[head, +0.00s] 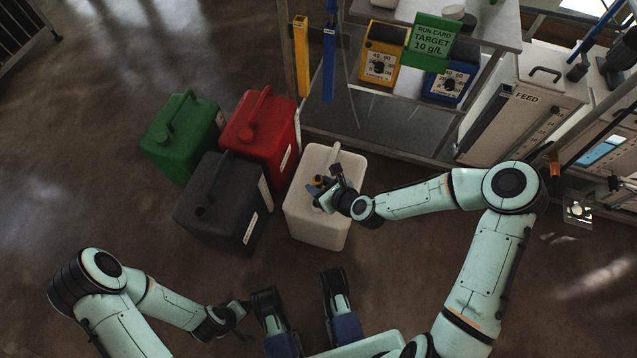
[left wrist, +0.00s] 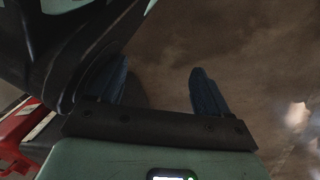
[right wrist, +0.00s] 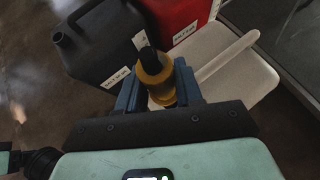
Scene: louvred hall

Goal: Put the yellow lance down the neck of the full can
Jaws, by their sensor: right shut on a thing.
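My right gripper (head: 322,188) is shut on a yellow piece with a dark top, which I take as the head of the yellow lance (right wrist: 155,78). The lance's lower part is hidden from both views. The gripper is over the top of the white can (head: 318,228), which also shows in the right wrist view (right wrist: 232,72). Its neck is hidden, so I cannot tell whether the lance is in it. Which can is full cannot be read. My left gripper (left wrist: 158,75) is open and empty, low over the floor.
A black can (head: 215,205), a red can (head: 262,130) and a green can (head: 180,130) stand left of the white can. A rack behind holds upright yellow (head: 301,60) and blue (head: 329,60) tubes and two pump boxes. Floor in front is open.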

